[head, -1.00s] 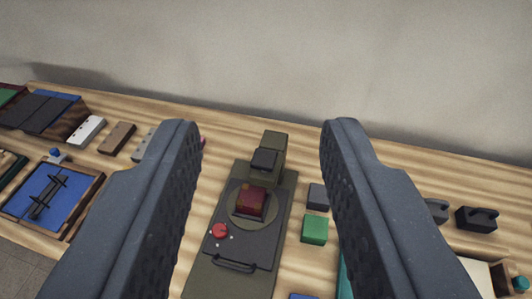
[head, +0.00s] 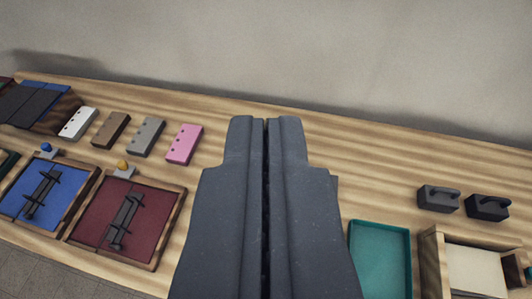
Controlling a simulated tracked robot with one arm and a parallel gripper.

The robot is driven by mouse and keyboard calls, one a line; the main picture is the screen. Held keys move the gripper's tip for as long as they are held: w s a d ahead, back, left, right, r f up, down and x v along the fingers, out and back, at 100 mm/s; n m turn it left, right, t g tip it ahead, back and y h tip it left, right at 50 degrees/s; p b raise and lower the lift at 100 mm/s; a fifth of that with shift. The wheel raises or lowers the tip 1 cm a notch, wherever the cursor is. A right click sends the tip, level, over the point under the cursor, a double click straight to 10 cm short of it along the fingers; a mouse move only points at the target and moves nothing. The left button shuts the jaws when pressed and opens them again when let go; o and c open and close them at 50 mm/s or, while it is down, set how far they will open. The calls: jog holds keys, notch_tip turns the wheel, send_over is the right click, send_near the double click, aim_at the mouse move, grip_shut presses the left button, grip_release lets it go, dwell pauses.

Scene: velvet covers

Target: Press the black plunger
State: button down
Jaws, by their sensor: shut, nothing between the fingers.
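My gripper (head: 266,122) is shut and empty, its two dark grey fingers pressed together in the middle of the head view. It points over the wooden table and covers the centre of it. The olive-green device with a black block at its back, seen between the fingers a second ago, is now hidden behind my gripper. No black plunger shows at this moment, so I cannot tell how far my fingertips are from it.
Left are a blue tray (head: 62,216) and a dark red tray (head: 94,225), each with a black latch. Behind them lie white (head: 78,123), brown (head: 110,130), grey (head: 147,137) and pink (head: 184,144) blocks. Right are a teal tray (head: 400,262), a wooden box (head: 431,262) and black handled blocks (head: 438,199).

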jog(key=w+f+m+g+h+p, duration=0.1)
jog(key=w+f+g+p, duration=0.2)
jog(key=w+f, duration=0.7)
jog(key=w+a+f+m+g+p, duration=0.1)
jog(key=w+f+g+p, duration=0.2)
jog(key=w+f+p, duration=0.5)
notch_tip(320, 180, down, 7)
jog(key=shift+w+a+r+h, duration=0.1)
jog(key=shift+w+a+h, duration=0.25)
jog(key=shift+w, duration=0.7)
jog(key=shift+d, duration=0.15)
jog(key=p+x, duration=0.1)
jog(key=x, duration=0.9)
jog(key=shift+w, duration=0.1)
notch_tip(320, 180, down, 2)
jog(key=shift+f+p, duration=0.25)
jog(key=shift+p, duration=0.2)
jog(key=shift+f, duration=0.7)
jog(key=shift+f, duration=0.15)
